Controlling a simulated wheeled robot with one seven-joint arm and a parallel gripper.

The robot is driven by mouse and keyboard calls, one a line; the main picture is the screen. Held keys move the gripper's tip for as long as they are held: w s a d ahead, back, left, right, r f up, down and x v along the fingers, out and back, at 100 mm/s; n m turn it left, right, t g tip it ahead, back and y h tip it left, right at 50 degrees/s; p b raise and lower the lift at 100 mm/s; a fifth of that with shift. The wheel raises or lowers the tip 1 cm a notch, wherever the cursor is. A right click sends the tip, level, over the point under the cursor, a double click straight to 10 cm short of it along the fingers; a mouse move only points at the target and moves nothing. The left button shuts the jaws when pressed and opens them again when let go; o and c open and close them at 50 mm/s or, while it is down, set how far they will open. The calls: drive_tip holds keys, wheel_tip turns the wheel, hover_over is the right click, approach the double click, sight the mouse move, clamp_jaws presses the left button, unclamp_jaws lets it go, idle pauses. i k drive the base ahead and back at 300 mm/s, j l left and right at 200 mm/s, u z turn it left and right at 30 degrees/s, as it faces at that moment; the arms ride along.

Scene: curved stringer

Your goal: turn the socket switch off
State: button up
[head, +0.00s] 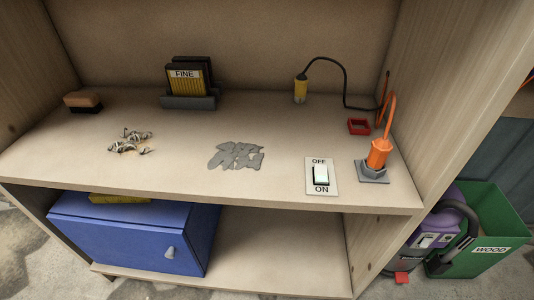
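A socket switch (321,176) sits near the front edge of the wooden shelf, right of the middle, on a pale plate with "OFF" at its far end and "ON" at its near end. Its rocker looks pale and bright; I cannot tell for sure which way it is tilted. Just right of it, an orange plug (378,153) stands upright in a grey socket base (372,172), with an orange cord rising from its top. My gripper is not in view.
A yellow cylinder (300,90) with a black cord, a red square frame (358,127), a "FINE" box holder (188,102), a brush (82,101), shavings (131,142) and grey pieces (237,157) lie on the shelf. A side wall (440,90) rises right of the plug.

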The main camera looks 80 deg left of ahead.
sight(320, 171)
drive_tip(key=u, duration=1.5)
